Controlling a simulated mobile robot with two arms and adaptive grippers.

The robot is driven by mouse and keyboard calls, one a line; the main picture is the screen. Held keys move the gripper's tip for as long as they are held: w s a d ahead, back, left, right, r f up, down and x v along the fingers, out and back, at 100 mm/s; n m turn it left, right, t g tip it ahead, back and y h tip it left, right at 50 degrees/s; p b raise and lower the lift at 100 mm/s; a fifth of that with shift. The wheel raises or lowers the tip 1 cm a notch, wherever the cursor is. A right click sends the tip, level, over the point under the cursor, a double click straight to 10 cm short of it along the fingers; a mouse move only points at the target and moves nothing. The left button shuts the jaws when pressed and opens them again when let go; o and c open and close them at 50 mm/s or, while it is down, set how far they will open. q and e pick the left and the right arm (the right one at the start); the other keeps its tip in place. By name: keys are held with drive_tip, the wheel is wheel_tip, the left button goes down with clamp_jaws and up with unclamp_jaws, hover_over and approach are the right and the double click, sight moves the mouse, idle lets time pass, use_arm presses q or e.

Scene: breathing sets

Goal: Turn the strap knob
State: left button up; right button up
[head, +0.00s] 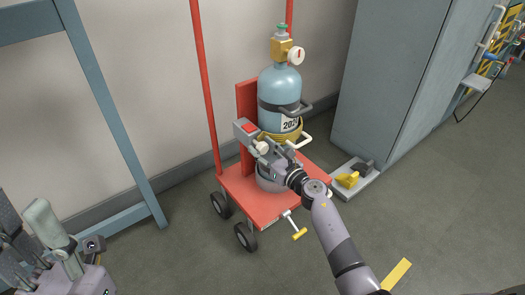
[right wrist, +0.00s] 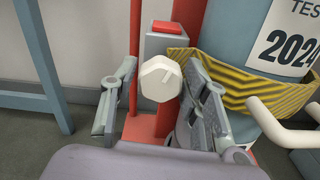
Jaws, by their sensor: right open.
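The strap knob (right wrist: 158,78) is a white, many-sided knob on the front of a grey block with a red top (right wrist: 165,27). The block sits beside the yellow and dark striped strap (right wrist: 240,88) around the blue cylinder (head: 280,88). My right gripper (right wrist: 160,88) is open, with one finger on each side of the knob and a visible gap at both sides. In the head view the knob (head: 262,147) shows at the tip of my right arm. My left gripper (head: 45,245) is partly in view at the lower left, away from the cart; its opening is unclear.
The cylinder stands on a red cart (head: 240,197) with dark wheels and a yellow-ended handle (head: 299,233) in front. White bars (head: 303,141) stick out near the strap. A grey cabinet (head: 385,80) stands at right, a yellow pedal (head: 347,180) before it. The left floor is clear.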

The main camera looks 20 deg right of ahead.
drive_tip(key=shift+c, duration=1.2)
drive_tip(key=c, duration=0.6)
drive_tip(key=shift+c, duration=0.2)
